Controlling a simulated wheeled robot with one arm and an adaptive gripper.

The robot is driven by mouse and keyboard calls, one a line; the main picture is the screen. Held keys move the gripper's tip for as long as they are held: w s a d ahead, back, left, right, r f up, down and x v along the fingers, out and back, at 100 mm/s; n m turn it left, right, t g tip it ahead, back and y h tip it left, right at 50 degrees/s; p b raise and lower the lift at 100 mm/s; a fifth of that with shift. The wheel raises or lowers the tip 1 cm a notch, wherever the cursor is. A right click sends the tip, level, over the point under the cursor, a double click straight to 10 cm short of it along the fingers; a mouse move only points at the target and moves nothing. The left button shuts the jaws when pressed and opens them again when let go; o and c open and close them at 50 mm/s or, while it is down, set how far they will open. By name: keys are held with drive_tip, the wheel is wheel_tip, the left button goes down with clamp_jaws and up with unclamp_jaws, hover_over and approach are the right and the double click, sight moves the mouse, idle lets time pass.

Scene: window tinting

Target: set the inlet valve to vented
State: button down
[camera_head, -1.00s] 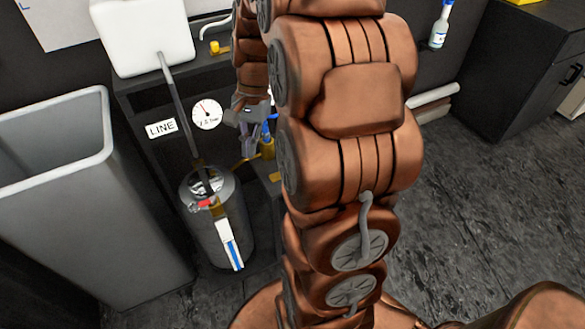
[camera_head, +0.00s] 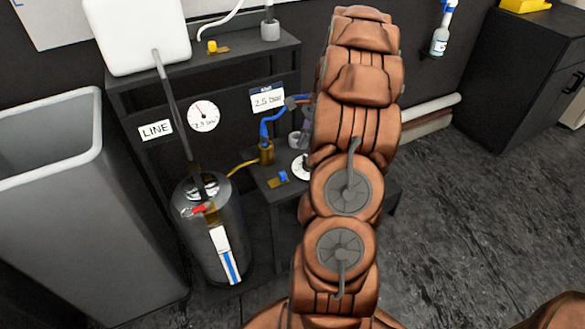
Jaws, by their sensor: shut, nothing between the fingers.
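Several valve-like fittings show, and I cannot tell by label which is the inlet valve. A red-handled fitting (camera_head: 200,210) sits on top of the steel tank (camera_head: 203,248). A brass fitting (camera_head: 266,153) with a blue hose stands on the lower shelf, and a small blue-handled brass piece (camera_head: 280,178) lies in front of it. A yellow-knobbed piece (camera_head: 213,47) is on the upper shelf. My gripper (camera_head: 304,134) is mostly hidden behind my arm. Only a purple-grey sliver shows, right of the brass fitting and apart from it. It is shut and empty.
A round gauge (camera_head: 204,116), a LINE label (camera_head: 156,131) and a pressure display (camera_head: 267,99) are on the dark stand. A large grey bin (camera_head: 60,215) stands left and a dark cabinet (camera_head: 510,85) right. The floor (camera_head: 460,220) at right is clear.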

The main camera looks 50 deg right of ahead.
sight(283, 176)
drive_tip(key=x, duration=1)
drive_tip(key=shift+a, duration=0.1)
idle(0.4)
